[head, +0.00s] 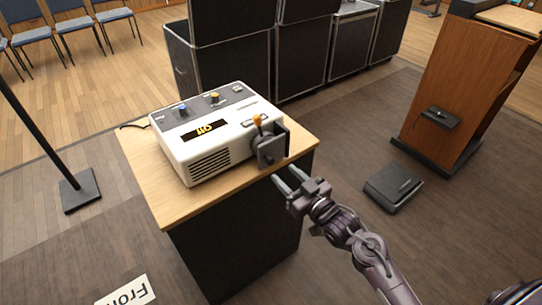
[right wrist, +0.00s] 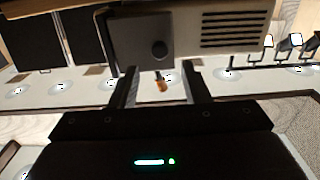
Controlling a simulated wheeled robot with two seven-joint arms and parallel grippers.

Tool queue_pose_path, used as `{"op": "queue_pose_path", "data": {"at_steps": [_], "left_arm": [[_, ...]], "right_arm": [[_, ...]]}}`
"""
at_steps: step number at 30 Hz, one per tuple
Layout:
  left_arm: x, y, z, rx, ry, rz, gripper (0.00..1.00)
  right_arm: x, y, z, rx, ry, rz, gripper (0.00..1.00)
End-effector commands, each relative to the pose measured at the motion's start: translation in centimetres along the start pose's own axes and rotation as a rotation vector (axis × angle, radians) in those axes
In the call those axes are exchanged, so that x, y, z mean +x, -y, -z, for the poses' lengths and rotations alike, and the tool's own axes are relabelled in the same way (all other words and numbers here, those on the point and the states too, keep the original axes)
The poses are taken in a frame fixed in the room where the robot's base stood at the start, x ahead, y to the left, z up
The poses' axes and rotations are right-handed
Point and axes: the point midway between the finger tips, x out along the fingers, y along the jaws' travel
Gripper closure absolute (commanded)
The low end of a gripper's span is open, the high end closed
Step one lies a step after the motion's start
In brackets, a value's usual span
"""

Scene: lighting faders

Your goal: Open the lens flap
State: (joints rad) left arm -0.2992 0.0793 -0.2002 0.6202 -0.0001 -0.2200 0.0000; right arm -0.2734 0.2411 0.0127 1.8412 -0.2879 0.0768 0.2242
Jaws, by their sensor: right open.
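My left gripper is out of view.
The wooden stand top (head: 180,208) has a bare strip in front of the projector. Black cases (head: 300,62) stand behind. A wooden lectern (head: 465,85) and a black floor pedal (head: 393,187) are to the right. A pole base (head: 80,190) is at left.

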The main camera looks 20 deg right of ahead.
Motion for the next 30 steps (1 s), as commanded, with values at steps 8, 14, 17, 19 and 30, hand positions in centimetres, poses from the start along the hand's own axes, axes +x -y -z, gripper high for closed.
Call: {"op": "queue_pose_path", "data": {"at_steps": [8,14,17,19,30], "left_arm": [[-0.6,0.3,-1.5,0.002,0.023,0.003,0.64],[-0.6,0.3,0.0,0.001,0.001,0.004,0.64],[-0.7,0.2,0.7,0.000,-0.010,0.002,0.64],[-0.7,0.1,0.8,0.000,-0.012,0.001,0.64],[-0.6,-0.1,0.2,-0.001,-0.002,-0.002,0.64]], "right_arm": [[4.5,-0.1,0.1,0.001,-0.001,-0.001,0.58],[6.0,0.0,0.0,-0.001,0.001,-0.001,0.58],[6.2,0.0,0.0,-0.001,0.001,-0.001,0.58],[6.2,0.0,0.0,-0.001,0.002,-0.001,0.58],[6.1,0.0,0.0,-0.001,0.001,-0.001,0.93]]}}
